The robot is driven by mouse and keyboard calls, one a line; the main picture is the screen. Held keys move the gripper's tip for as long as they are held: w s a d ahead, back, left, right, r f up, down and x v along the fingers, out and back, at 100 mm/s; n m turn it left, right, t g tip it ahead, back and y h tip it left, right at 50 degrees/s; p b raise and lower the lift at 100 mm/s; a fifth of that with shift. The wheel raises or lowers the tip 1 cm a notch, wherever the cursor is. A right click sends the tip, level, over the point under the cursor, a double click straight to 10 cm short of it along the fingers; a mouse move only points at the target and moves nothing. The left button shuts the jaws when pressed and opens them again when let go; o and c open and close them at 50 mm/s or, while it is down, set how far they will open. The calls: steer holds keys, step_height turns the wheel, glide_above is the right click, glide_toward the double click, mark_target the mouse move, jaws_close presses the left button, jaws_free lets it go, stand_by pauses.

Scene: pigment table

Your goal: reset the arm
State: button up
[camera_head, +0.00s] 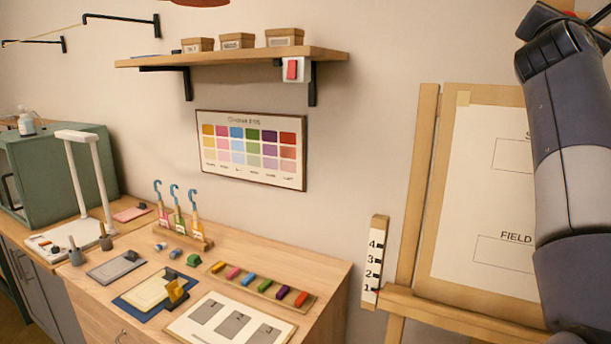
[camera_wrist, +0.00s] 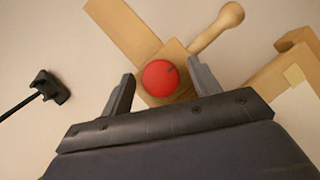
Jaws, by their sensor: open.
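My arm rises along the right side of the head view, in front of the easel. My gripper (camera_wrist: 160,82) shows in the wrist view with its two dark fingers spread wide. Between and beyond the fingertips is a round red thing (camera_wrist: 158,78) on a wooden strip; nothing touches the fingers that I can see.
An easel (camera_head: 428,190) with a paper board (camera_head: 483,200) stands right, partly behind my arm. A wooden table (camera_head: 310,265) holds a row of pigment sticks, a card and several hooked tools. A shelf (camera_head: 230,58) with boxes hangs above. A black bracket (camera_wrist: 45,88) is on the wall.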

steer(key=n+t+y+p, duration=0.1)
steer(key=n+p, duration=0.1)
steer(key=n+t+p, duration=0.1)
steer(key=n+p, duration=0.1)
steer(key=n+t+y+p, duration=0.1)
steer(key=n+p, duration=0.1)
steer(key=shift+d+r+y, duration=0.15)
steer(key=shift+r+y, duration=0.1)
steer(key=shift+y, duration=0.05)
steer(key=shift+s+n+y+p, duration=0.1)
steer(key=shift+n+y+p, duration=0.2)
steer(key=shift+n+p, duration=0.75)
steer(key=shift+f+n+t+y+p, duration=0.3)
steer(key=shift+t+p, duration=0.2)
steer(key=shift+p, duration=0.3)
steer(key=shift+r, duration=0.1)
